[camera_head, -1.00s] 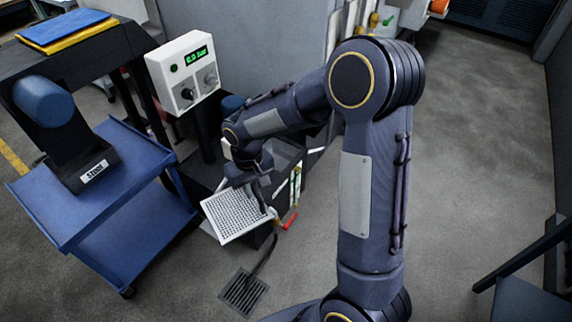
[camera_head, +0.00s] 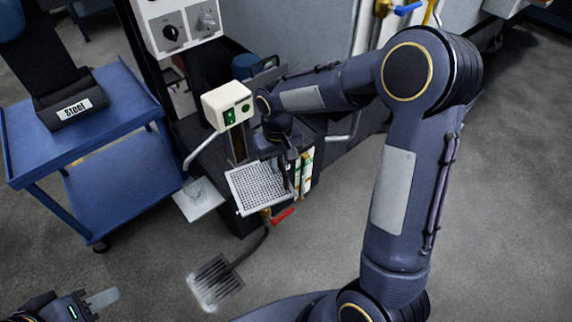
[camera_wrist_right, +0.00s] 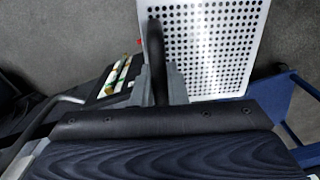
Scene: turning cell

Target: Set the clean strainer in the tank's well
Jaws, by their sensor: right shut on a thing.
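The strainer is a pale square plate with many small holes (camera_head: 260,187). It also shows in the wrist view (camera_wrist_right: 215,45). My right gripper (camera_head: 286,168) is shut on its black upright handle (camera_wrist_right: 155,55) and holds the plate over the front of the dark tank (camera_head: 240,222). The plate looks slightly tilted. The plate and arm hide the well, so I cannot tell whether the plate touches the tank. My left gripper (camera_head: 104,299) is at the bottom left, partly out of frame, away from the strainer. Its finger spacing is unclear.
A pale plate (camera_head: 198,199) is left of the tank. A blue cart (camera_head: 120,190) stands left. Open floor lies right.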

